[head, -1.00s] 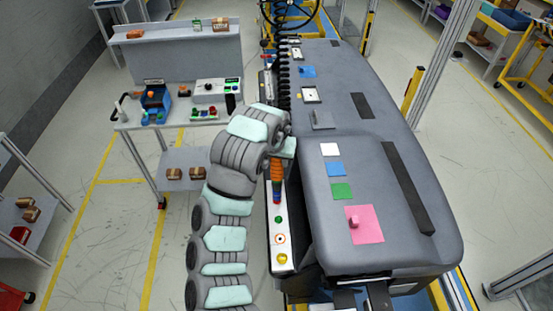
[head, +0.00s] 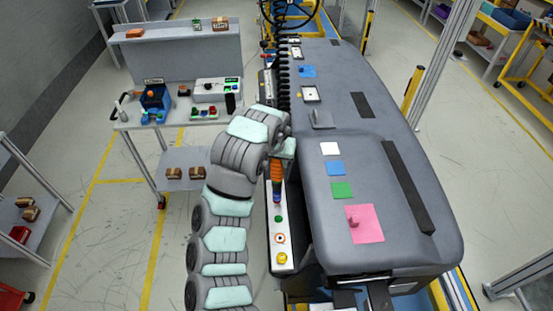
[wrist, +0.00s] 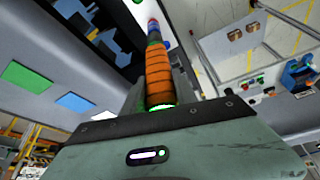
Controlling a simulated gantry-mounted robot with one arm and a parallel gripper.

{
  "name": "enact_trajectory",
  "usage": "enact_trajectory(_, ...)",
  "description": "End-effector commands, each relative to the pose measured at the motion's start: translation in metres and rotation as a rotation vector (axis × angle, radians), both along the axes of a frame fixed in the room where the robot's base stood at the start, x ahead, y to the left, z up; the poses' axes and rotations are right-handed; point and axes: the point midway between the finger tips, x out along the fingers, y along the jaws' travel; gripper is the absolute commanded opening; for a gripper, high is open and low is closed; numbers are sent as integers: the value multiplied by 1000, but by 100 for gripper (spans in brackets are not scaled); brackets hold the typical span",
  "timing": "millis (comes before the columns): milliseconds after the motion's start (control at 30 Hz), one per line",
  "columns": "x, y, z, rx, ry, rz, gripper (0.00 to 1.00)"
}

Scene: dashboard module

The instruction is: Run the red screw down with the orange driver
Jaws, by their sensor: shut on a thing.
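The orange driver (head: 276,173) hangs upright in my gripper (head: 284,149), tip down over the white strip on the near side of the dashboard. The wrist view shows its ribbed orange handle (wrist: 158,77) with a green ring by my gripper (wrist: 160,106) and a dark shaft with a blue band beyond. My gripper is shut on the driver; its fingers are mostly hidden. A small red spot (wrist: 152,21) shows at the driver's far end; I cannot tell whether it is the red screw or part of the tip. The contact is too small to judge.
The white strip (head: 280,260) carries green, red-ringed and yellow round parts below the driver. The grey dashboard (head: 390,220) with coloured squares and a pink block lies right. A black coiled cable (head: 284,80) hangs above my gripper. A workbench (head: 190,112) stands left.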

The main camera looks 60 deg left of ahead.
Motion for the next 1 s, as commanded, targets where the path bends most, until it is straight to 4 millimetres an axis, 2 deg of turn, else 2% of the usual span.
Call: enact_trajectory(1000,0,0,-10,-1,0,-1,0)
